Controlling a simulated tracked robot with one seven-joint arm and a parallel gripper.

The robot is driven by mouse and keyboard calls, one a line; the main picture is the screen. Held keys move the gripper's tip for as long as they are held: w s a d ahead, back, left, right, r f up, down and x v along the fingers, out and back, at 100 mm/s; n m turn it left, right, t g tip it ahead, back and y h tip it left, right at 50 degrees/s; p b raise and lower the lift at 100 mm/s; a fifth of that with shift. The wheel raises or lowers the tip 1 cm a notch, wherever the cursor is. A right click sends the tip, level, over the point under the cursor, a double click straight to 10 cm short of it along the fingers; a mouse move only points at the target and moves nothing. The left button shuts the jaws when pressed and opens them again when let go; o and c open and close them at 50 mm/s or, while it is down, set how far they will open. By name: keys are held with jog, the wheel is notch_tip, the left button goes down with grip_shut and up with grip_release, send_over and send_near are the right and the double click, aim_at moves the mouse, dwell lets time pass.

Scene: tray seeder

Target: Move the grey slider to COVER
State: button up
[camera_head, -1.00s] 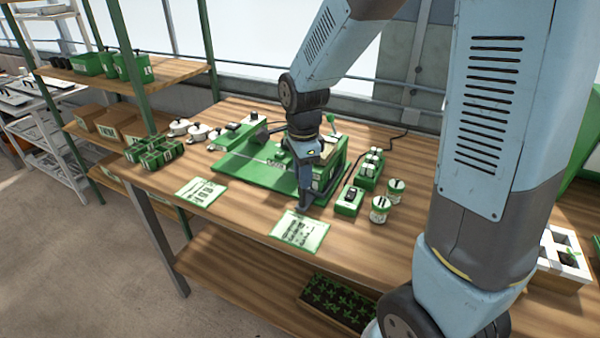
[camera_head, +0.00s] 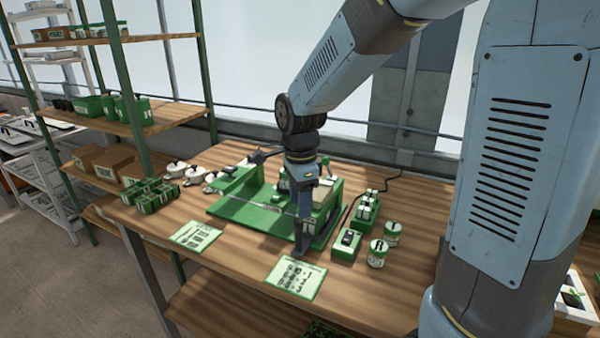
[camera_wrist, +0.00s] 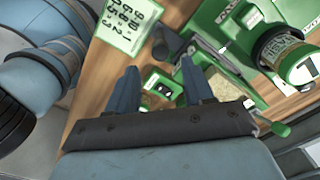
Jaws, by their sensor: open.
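The green tray seeder (camera_head: 245,212) stands on the wooden bench, with a flat green bed at left and a taller body at right. My gripper (camera_head: 304,246) points down in front of its body and hides part of it. In the wrist view my gripper (camera_wrist: 159,70) has its two dark fingers apart, with nothing between them. The seeder (camera_wrist: 235,75) lies beyond the right finger there, with labelled panels and a dark grey part (camera_wrist: 168,44) beside it. I cannot tell for sure which part is the grey slider, nor read a COVER mark.
A green switch box (camera_head: 346,244) and two labelled jars (camera_head: 378,253) stand right of my gripper. A printed card (camera_head: 295,278) lies in front, another (camera_head: 196,236) at left. Green pots (camera_head: 150,196) stand at the bench's left end. A cable runs behind the switch box.

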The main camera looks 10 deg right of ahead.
notch_tip(320, 180, up, 8)
jog(key=shift+r, duration=0.25)
jog(key=s+d+r+n+t, duration=0.2)
jog(key=s+d+n, duration=0.4)
jog(key=s+n, duration=0.2)
jog(key=s+d+r+n+t, duration=0.3)
jog(key=s+d+n, duration=0.4)
jog(key=n, duration=0.1)
jog(key=shift+s+t, duration=0.3)
jog(key=shift+s, duration=0.05)
